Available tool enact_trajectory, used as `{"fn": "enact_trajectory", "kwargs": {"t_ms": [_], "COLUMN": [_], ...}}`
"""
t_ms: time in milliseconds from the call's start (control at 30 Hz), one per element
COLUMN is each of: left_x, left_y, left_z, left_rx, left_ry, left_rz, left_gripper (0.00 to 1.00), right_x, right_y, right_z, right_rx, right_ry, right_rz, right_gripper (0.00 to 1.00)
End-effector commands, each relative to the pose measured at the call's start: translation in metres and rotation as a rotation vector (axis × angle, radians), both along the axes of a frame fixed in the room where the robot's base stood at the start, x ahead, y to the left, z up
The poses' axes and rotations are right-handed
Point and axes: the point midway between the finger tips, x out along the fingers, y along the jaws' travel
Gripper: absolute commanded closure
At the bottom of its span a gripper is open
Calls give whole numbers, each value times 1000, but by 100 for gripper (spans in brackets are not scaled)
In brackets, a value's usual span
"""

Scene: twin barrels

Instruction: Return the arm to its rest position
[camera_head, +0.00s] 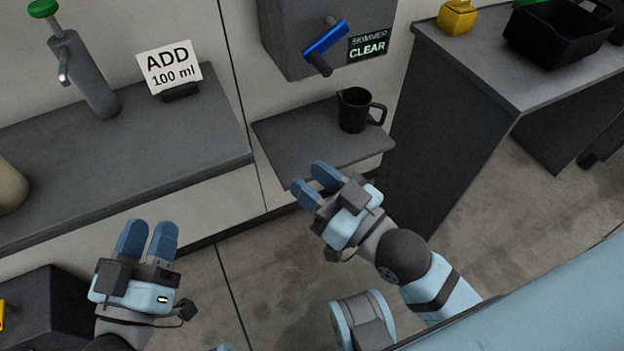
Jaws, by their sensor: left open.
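My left gripper (147,240) is at the lower left, in front of the grey counter, its two blue fingers pointing up in the picture. It is open with nothing between its fingers. My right gripper (316,183) is near the middle, in front of and below the small grey shelf (290,146). Its blue fingers are a little apart and look empty. A black jug (354,110) stands upright on that shelf, handle to the right, apart from the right gripper.
A grey dispenser with a blue lever (325,38) and a "CLEAR" sign (367,47) is above the shelf. The left counter (150,160) holds a green-topped tap (80,70) and an "ADD 100 ml" card (169,67). A black tray (560,35) and yellow object (457,17) are at right.

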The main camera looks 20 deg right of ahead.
Motion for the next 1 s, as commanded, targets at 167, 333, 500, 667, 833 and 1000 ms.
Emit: {"fn": "enact_trajectory", "kwargs": {"t_ms": [167, 333, 500, 667, 833, 1000], "left_x": [0, 0, 0, 0, 5, 10], "left_y": [0, 0, 0, 1, 5, 13], "left_z": [-1, -2, -2, 12, 29, 42], "left_rx": [1, 1, 1, -7, 42, 117], "left_ry": [2, 3, 3, -22, 42, 137], "left_rz": [0, -1, -1, 5, 27, 59], "left_gripper": [57, 57, 57, 57, 57, 57], "right_x": [-6, -6, -5, -6, 0, 5], "right_y": [6, 6, 5, 5, 1, -8], "right_z": [7, 7, 6, 18, 35, 49], "right_rx": [97, 93, 91, 100, 51, -23], "right_ry": [38, 36, 36, 15, 77, 171], "right_rz": [36, 34, 33, 27, 2, -36], "right_gripper": [62, 62, 62, 62, 62, 62]}}
